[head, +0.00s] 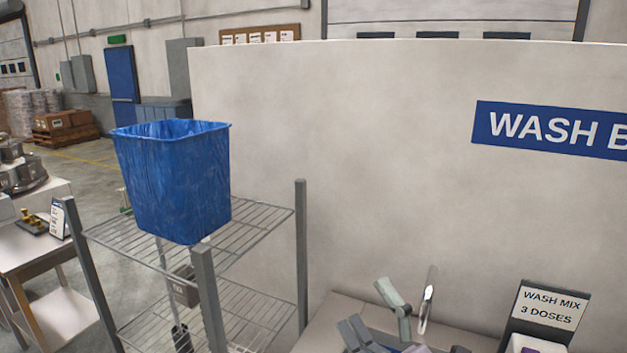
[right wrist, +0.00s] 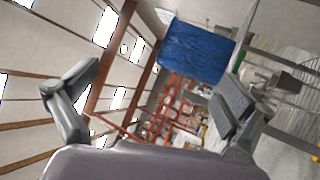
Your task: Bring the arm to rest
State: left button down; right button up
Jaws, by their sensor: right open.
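My right gripper (head: 377,318) shows at the bottom of the head view, in front of the pale wall and over a grey bench top. Its two grey fingers stand apart with nothing between them. In the right wrist view the same fingers are spread wide at left and right, and the space between them (right wrist: 150,108) is empty. The rest of the right arm is cut off by the bottom edge of the head view. My left gripper is in neither view.
A blue bin (head: 172,180) stands on a wire shelf rack (head: 262,232) at the left. A "WASH MIX 3 DOSES" sign (head: 549,307) stands at lower right. A metal utensil (head: 428,300) sticks up beside my right gripper. A pale wall (head: 400,150) closes off the back.

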jog(key=s+d+f+m+g+h, duration=0.2)
jog(key=d+f+m+g+h, duration=0.1)
jog(key=d+f+m+h, duration=0.55)
jog(key=s+d+f+m+g+h, duration=0.1)
jog(key=d+f+m+g+h, duration=0.3)
jog(key=f+m, duration=0.65)
jog(key=s+f+m+g, duration=0.2)
jog(key=s+f+g, duration=0.2)
jog(key=s+f, duration=0.45)
jog(key=s+f+m+g, duration=0.1)
jog(key=s+f+g, duration=0.45)
jog(key=s, duration=0.55)
notch_tip(320, 180, down, 38)
jog(key=s+b, duration=0.1)
jog(key=b, duration=1.1)
jog(key=s+d+f+b, duration=0.1)
jog(key=s+f+b, duration=0.2)
jog(key=f, duration=0.6)
jog(key=s+d+f+g+b, duration=0.1)
jog(key=s+f+b, duration=0.2)
jog(key=s+f, duration=0.5)
jog(key=s+d+f+g+b, duration=0.1)
jog(key=s+f+b, duration=0.3)
jog(key=f, duration=0.5)
jog(key=shift+s+d+f, duration=0.2)
jog(key=shift+s+f, duration=0.2)
jog(key=shift+s, duration=0.8)
